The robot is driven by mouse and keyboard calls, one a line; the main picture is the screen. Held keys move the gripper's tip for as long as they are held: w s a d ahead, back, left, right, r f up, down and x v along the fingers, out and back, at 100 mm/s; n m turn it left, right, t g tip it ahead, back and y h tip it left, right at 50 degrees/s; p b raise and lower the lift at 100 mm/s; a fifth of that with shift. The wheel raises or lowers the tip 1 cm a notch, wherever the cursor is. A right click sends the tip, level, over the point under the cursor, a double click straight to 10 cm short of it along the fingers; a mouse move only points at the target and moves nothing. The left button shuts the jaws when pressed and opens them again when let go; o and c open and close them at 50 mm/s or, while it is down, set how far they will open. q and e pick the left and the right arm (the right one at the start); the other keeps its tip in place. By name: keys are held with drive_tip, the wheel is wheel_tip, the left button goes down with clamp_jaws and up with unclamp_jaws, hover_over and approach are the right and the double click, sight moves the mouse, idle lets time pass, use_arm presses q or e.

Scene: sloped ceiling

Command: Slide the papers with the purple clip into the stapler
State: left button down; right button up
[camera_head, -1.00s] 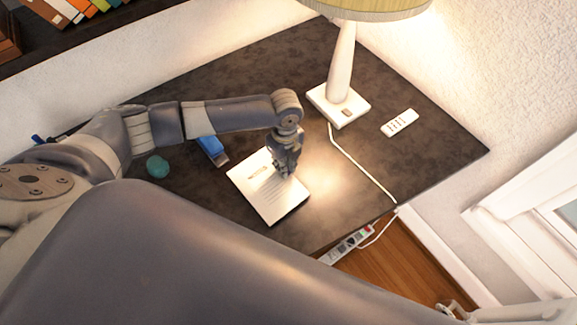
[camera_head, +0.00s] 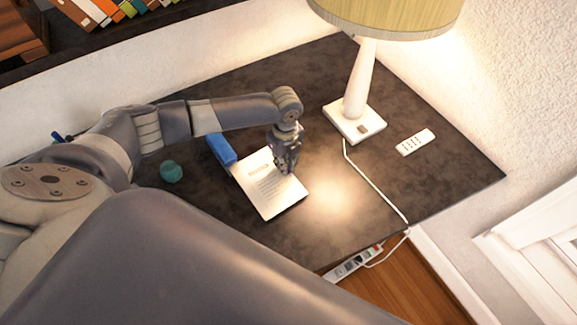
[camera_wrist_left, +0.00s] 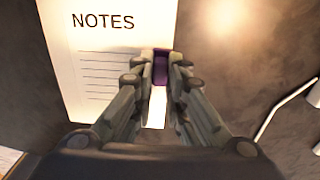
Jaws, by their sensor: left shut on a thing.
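The papers (camera_head: 262,197) are a white sheet stack lying on the dark table. They also show in the left wrist view (camera_wrist_left: 90,75), with "NOTES" printed on top. A purple clip (camera_wrist_left: 160,68) sits at their edge. My left gripper (camera_head: 286,170) is over the right edge of the papers. In the wrist view its fingers (camera_wrist_left: 161,80) are shut on the purple clip. The blue stapler (camera_head: 221,150) lies at the upper left corner of the papers, very close to it. I cannot tell whether the paper is between its jaws. My right gripper is not seen.
A teal ball (camera_head: 171,172) lies left of the papers. A lamp (camera_head: 355,118) and a white remote (camera_head: 415,142) stand to the right, with a white cord (camera_head: 375,188) across the table. A power strip (camera_head: 354,263) is beyond the front edge. The table right of the papers is clear.

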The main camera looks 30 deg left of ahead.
use_arm(q)
drive_tip(key=shift+w+a, duration=0.3)
drive_tip(key=shift+a, duration=0.35)
drive_tip(key=shift+w+a, duration=0.3)
drive_tip(key=shift+a, duration=0.3)
drive_tip(key=c, duration=1.5)
unclamp_jaws()
drive_tip(key=shift+c, duration=0.2)
wheel_tip(320, 180, up, 12)
